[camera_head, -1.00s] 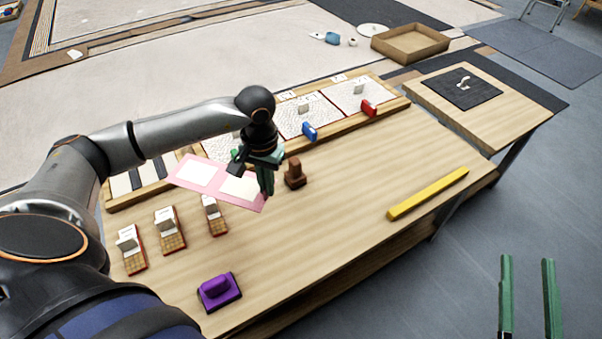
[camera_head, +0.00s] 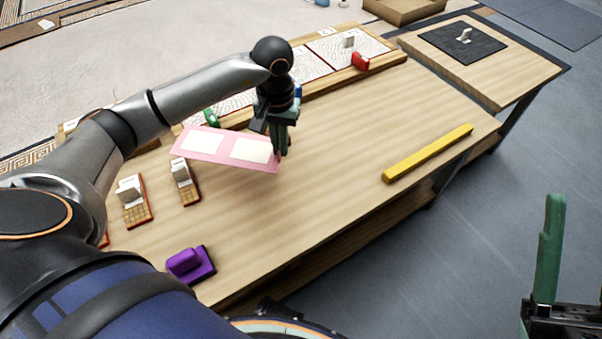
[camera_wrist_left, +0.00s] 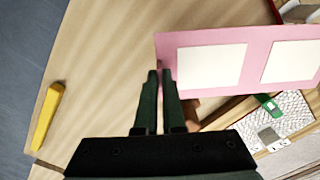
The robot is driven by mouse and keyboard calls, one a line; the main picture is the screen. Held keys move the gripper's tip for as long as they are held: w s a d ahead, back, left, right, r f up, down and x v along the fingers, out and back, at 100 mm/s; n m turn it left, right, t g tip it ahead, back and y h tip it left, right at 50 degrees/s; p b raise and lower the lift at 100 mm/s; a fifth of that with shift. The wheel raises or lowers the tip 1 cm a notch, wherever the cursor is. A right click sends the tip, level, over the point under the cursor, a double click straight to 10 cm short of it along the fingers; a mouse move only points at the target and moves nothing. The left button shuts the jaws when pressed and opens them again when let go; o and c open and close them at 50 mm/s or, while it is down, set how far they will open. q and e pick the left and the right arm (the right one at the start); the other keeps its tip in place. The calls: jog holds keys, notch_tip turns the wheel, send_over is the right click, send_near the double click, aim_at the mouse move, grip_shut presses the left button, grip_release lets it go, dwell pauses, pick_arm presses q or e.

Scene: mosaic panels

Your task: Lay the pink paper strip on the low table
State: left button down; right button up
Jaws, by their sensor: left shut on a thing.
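The pink paper strip (camera_head: 226,150), with two white rectangles on it, is in my left gripper (camera_head: 279,152). In the head view it reaches out to the left of the fingers, over the wooden table (camera_head: 330,165). In the left wrist view the strip (camera_wrist_left: 253,62) extends right from the fingertips (camera_wrist_left: 160,72), which are close together at its near end. The strip looks raised above the tabletop; the exact gap is hard to tell. My right gripper (camera_head: 549,250) is at the lower right, off the table. One green finger shows at one side of its base, with the other out of frame.
A smaller table (camera_head: 520,75) with a dark mat (camera_head: 462,44) adjoins at the far right. A yellow bar (camera_head: 428,153), a purple block (camera_head: 190,264) and tile stands (camera_head: 133,203) are on the wooden table. White panels (camera_head: 345,48) line its back edge. The table's middle is clear.

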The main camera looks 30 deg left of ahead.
pick_arm(q)
jog(key=d+f, duration=0.1)
jog(key=f, duration=0.1)
jog(key=d+f+b, duration=0.1)
jog(key=d+f, duration=0.1)
jog(key=w+d+f, duration=0.1)
jog(key=d+f, duration=0.1)
jog(key=shift+b, duration=0.3)
notch_tip(320, 180, down, 3)
jog(key=shift+d+f+b, duration=0.15)
jog(key=shift+b, duration=0.55)
pick_arm(e)
notch_tip(320, 180, down, 3)
jog(key=shift+a+f+m, duration=0.15)
jog(key=shift+m, duration=0.15)
pick_arm(q)
jog(key=shift+f, duration=0.1)
jog(key=c, duration=1)
grip_release()
pick_arm(e)
jog(key=shift+w+f, duration=0.1)
jog(key=shift+f, duration=0.05)
